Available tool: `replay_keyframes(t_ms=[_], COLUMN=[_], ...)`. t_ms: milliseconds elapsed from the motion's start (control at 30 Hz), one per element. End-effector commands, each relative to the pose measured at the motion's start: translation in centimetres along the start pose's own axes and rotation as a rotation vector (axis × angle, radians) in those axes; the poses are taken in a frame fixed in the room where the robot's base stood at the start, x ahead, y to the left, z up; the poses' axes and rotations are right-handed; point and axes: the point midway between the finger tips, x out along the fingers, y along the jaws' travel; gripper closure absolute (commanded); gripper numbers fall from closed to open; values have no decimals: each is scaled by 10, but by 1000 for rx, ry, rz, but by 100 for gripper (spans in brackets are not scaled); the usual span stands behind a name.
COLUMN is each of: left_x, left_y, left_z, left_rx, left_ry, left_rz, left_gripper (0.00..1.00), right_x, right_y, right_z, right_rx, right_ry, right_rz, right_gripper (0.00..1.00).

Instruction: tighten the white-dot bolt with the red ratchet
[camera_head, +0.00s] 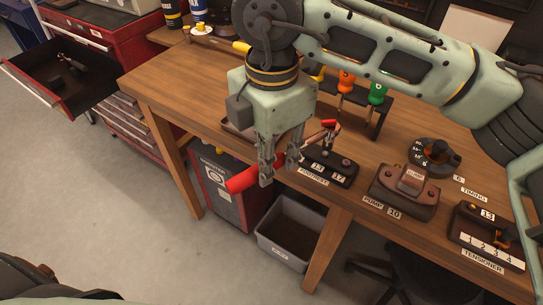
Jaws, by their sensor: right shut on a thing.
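My right gripper (279,168) comes down from the arm above the table's front edge. It is shut on a red ratchet (243,178). The ratchet's thick red handle sticks out to the left, past the table edge. A red-tipped part (329,126) shows right of the fingers, above the black block (338,170) with plates 13 and 17; I cannot tell for sure whether it belongs to the ratchet. A small round bolt head (346,162) shows on this block. I cannot make out a white dot on any bolt. My left gripper is not in view.
On the wooden table (180,91), the pump block (402,192), tensioner block (483,230) and timing dial (435,154) stand to the right. A rack holds orange (346,80) and green (378,92) handles behind. Below are a grey bin (285,250) and a red cabinet (216,190). An open drawer (62,80) is at left.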

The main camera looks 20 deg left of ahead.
Motion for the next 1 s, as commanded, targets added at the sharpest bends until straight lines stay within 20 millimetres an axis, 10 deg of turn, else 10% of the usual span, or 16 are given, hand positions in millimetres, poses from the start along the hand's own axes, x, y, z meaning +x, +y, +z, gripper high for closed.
replay_keyframes(t_ms=[1000], left_x=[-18], left_y=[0], left_z=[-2], left_rx=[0], left_ry=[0], left_rz=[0], left_gripper=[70], right_x=[-46], right_y=[0], right_z=[0], right_rx=[-1], right_ry=[0], right_rz=[1], right_gripper=[100])
